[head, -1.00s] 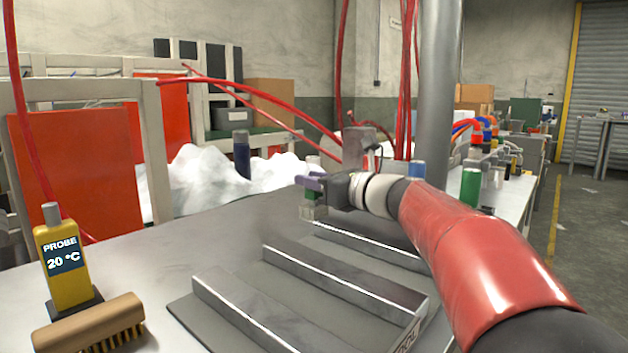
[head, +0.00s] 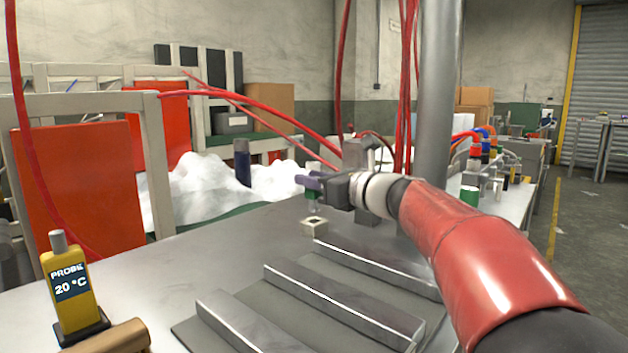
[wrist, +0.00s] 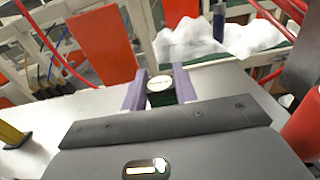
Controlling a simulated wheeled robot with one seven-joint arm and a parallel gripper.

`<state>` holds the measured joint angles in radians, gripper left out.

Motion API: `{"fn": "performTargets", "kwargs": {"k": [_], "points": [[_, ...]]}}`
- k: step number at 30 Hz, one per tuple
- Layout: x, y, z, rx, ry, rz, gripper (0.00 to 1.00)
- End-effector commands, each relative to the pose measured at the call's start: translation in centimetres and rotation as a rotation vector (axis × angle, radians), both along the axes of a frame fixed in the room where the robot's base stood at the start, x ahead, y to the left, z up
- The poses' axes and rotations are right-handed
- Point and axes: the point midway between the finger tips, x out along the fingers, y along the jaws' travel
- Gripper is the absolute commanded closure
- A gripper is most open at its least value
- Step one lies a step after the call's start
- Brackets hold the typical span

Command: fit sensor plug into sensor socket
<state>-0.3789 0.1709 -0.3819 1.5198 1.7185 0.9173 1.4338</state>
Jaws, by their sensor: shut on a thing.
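My gripper (head: 314,182) has purple fingers shut on the sensor plug, a small dark green piece with a pale top. The plug (head: 313,201) hangs upright below the fingers in the head view. It also shows between the fingers in the wrist view (wrist: 161,92). The sensor socket (head: 314,228), a small pale square block with a dark opening on top, stands on the grey table just behind the rack. In the head view the plug appears above the socket, with a gap between them. I cannot tell their depth alignment. The socket is not visible in the wrist view.
A metal rack with raised bars (head: 340,308) lies in front of the socket. A grey post (head: 437,110) rises behind my arm. The table left of the socket is clear.

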Motion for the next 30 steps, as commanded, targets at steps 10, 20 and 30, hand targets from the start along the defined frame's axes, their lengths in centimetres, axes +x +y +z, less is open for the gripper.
{"fn": "performTargets", "kwargs": {"k": [10,20,30], "points": [[0.0,0.0,0.9,0.0,0.0,-0.001,0.94],[0.0,0.0,1.5,0.0,-0.001,0.0,0.94],[0.0,0.0,3.8,-0.001,-0.001,0.0,0.94]]}}
